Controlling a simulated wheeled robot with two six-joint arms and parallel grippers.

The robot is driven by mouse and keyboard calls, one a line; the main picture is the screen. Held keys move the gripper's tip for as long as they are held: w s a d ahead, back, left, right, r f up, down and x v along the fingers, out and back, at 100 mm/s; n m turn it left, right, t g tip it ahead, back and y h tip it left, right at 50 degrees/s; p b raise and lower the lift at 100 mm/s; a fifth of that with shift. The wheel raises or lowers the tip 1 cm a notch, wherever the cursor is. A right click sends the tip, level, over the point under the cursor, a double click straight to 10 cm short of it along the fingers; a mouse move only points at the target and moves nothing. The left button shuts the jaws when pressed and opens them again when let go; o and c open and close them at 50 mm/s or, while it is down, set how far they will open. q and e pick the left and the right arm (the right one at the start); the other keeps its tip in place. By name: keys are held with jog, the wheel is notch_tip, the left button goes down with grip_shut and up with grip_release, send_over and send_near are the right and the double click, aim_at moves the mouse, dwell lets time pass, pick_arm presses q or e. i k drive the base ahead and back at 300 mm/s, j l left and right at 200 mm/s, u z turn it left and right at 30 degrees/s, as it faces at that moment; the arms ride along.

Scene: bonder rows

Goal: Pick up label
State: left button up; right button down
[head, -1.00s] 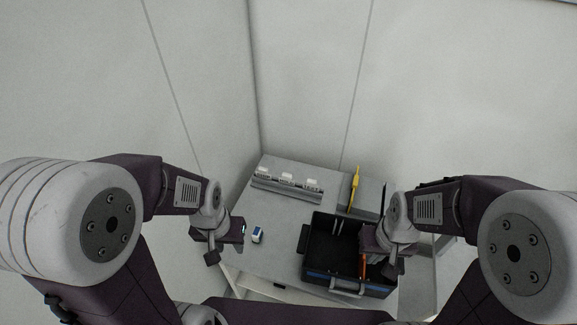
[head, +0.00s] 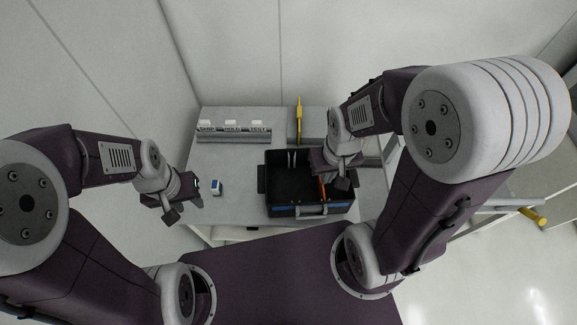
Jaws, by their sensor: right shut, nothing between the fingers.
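A grey rack (head: 234,135) stands at the back left of the table. It has three lettered sections that seem to read SHIP, HOLD and TEST, each with a small white piece on top: left (head: 205,124), middle (head: 232,123) and right (head: 258,124). I cannot tell whether these are the labels. My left gripper (head: 184,207) is at the table's left edge, left of a small white and blue item (head: 216,187) and apart from it; its finger gap is unclear. My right gripper (head: 335,178) is shut and empty over the black bin, hiding part of it.
The black bin (head: 277,203) with a front handle holds an orange-handled tool (head: 321,189). The grey table (head: 236,165) is clear between rack and bin. A yellow-ended item (head: 532,216) is at far right.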

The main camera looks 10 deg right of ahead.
aim_at(230, 125)
jog(key=i+j+z, duration=0.1)
jog(key=z, duration=0.35)
jog(key=i+j+z, duration=0.1)
jog(key=j+z, duration=0.2)
jog(key=z, duration=0.2)
jog(key=j+z, duration=0.2)
jog(key=z, duration=0.25)
